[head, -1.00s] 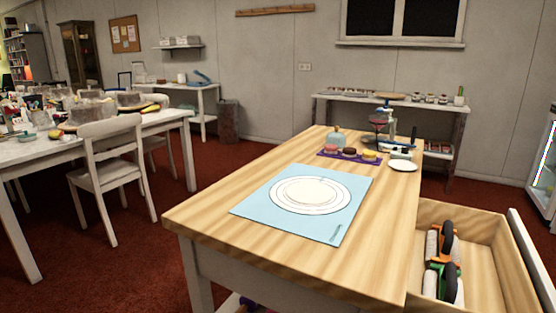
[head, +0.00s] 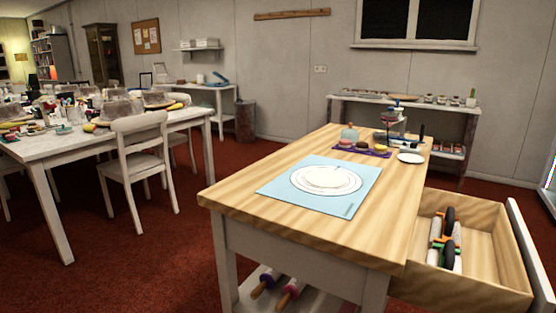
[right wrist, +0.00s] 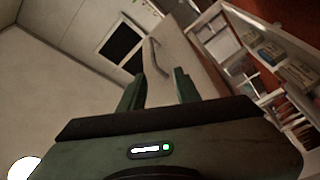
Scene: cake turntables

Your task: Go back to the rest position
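In the right wrist view my right gripper (right wrist: 158,86) has its two dark green fingers apart, with nothing between them. The wrist camera looks toward a pale wall, a cabinet with a curved handle and shelves, all tilted. My left gripper is not in view, and neither arm shows in the head view. The wooden work table (head: 300,215) stands ahead with a light blue mat (head: 277,186) on it. A white round disc (head: 327,177) lies on the mat. A drawer (head: 463,291) at the table's right side is pulled open and holds several roller-like tools (head: 446,238).
A chair (head: 142,150) and a cluttered white table (head: 60,150) stand left. Red carpet between is clear.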

